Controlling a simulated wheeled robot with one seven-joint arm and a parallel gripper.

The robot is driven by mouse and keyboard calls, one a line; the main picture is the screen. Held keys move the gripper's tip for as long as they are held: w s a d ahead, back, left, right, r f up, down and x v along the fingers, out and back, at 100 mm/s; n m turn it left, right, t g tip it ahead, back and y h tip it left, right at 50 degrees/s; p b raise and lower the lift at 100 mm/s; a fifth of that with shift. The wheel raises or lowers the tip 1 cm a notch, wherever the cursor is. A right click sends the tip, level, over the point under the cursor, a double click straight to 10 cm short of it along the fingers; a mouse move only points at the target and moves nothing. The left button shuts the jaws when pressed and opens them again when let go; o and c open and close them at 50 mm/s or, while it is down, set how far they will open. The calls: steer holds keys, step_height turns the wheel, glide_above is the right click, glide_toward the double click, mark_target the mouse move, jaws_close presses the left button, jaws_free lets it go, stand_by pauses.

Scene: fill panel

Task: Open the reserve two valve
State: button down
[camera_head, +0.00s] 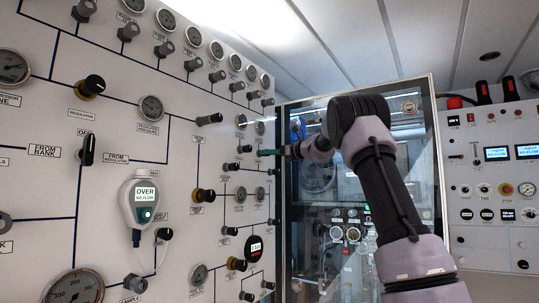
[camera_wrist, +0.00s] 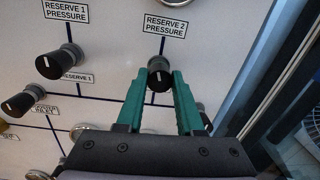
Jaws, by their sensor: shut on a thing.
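The reserve two valve (camera_wrist: 159,68) is a black knob on the white panel, under the "RESERVE 2 PRESSURE" label (camera_wrist: 165,26) in the wrist view. A light pointer mark on its face looks about upright. My gripper (camera_wrist: 161,82) has its green fingers on both sides of this knob and is shut on it. The valve's own name label is not seen; the fingers cover the panel just below. In the head view my gripper (camera_head: 268,152) reaches the panel's right part from the right, and the knob is too small there to make out its pointer.
The reserve 1 knob (camera_wrist: 62,62) sits left of the held one, with another black knob (camera_wrist: 17,104) lower left. The panel's right edge is close to my gripper, beside a glass-fronted cabinet (camera_head: 437,170). Gauges and knobs crowd the panel around it.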

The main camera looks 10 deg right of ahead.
steer(key=n, duration=1.9)
steer(key=n+g, duration=0.1)
steer(key=n, duration=0.9)
steer(key=shift+w+d+f+y, duration=0.1)
steer(key=shift+f+y, duration=0.15)
steer(key=shift+y, duration=0.15)
steer(key=c, duration=0.6)
jaws_free()
steer(key=shift+o, duration=0.2)
steer(key=shift+r, duration=0.15)
